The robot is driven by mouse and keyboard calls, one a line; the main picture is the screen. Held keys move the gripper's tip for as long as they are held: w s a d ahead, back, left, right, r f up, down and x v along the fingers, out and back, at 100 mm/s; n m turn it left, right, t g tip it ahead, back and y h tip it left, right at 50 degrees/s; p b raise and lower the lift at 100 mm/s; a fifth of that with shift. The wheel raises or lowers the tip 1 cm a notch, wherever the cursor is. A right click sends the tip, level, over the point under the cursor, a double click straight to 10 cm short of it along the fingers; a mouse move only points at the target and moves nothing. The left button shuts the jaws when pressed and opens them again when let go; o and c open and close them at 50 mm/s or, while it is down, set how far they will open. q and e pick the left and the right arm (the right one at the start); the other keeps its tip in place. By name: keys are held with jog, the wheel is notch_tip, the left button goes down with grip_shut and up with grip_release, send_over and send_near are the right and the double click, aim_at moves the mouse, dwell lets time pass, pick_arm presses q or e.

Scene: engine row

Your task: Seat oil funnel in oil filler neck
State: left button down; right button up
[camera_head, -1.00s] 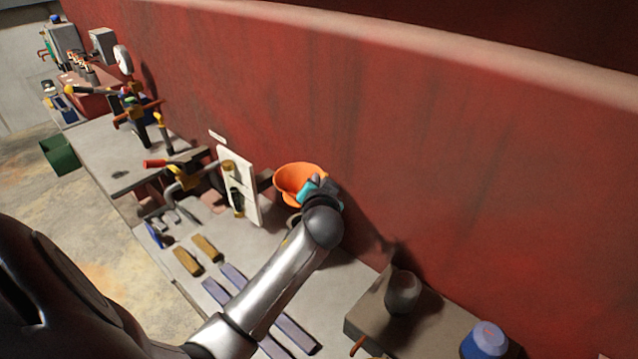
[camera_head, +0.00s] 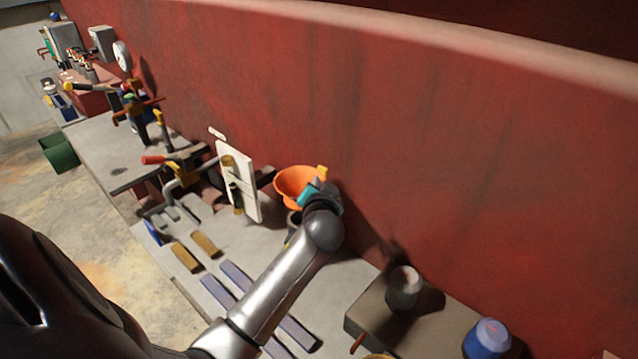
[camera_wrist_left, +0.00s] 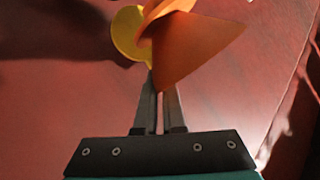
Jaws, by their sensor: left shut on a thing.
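The orange oil funnel (camera_head: 291,184) is against the red wall in the head view, its wide mouth facing up. My left gripper (camera_head: 309,194) is at the funnel's right side, shut on it. In the left wrist view, the nearly closed fingers (camera_wrist_left: 160,95) meet the lower part of the orange funnel (camera_wrist_left: 195,48). A yellow round part (camera_wrist_left: 127,32) shows behind the funnel there. A small yellow part (camera_head: 322,172) also shows beside the gripper in the head view. The funnel's lower end and the oil filler neck are hidden or cannot be made out. My right gripper is out of view.
A white upright panel (camera_head: 237,182) stands just left of the funnel. Blue bars (camera_head: 237,275) and brown blocks (camera_head: 186,257) lie on the grey bench. A grey block (camera_head: 375,320) with a dark round item (camera_head: 403,290) and a blue cup (camera_head: 487,338) are at right.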

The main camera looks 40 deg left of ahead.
pick_arm(q)
notch_tip(320, 180, down, 6)
jog(key=b, duration=0.4)
jog(key=shift+f+b, duration=0.15)
jog(key=shift+b, duration=0.15)
dwell(0.3)
jog(key=c, duration=1)
grip_release()
jog(key=shift+o, duration=0.4)
jog(key=shift+s, duration=0.1)
jog(key=shift+d+f, duration=0.1)
jog(key=v, duration=1.5)
jog(key=shift+s, duration=0.1)
